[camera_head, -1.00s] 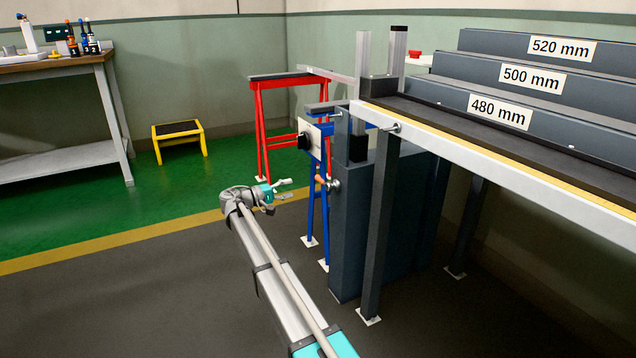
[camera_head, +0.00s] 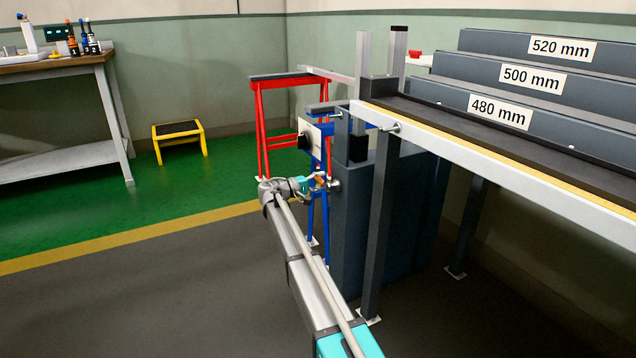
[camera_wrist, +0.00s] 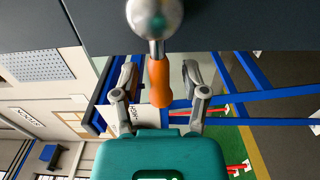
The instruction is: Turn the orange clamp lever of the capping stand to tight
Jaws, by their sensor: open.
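The orange clamp lever (camera_wrist: 160,82) hangs from a round metal ball-shaped hub (camera_wrist: 155,16) on the dark grey capping stand (camera_wrist: 225,22) in the wrist view. My gripper (camera_wrist: 160,78) is open, with one finger on each side of the orange lever. A gap shows on both sides, so the fingers look apart from it. In the head view my gripper (camera_head: 320,181) is at the left side of the dark stand (camera_head: 352,220), at the metal hub (camera_head: 334,186). There the lever is mostly hidden by the gripper.
A blue trestle (camera_head: 309,215) and a red trestle (camera_head: 260,130) stand behind my gripper. A white box with a black knob (camera_head: 306,141) is just above it. A long bench rail (camera_head: 480,160) with a dark leg (camera_head: 382,230) is to the right.

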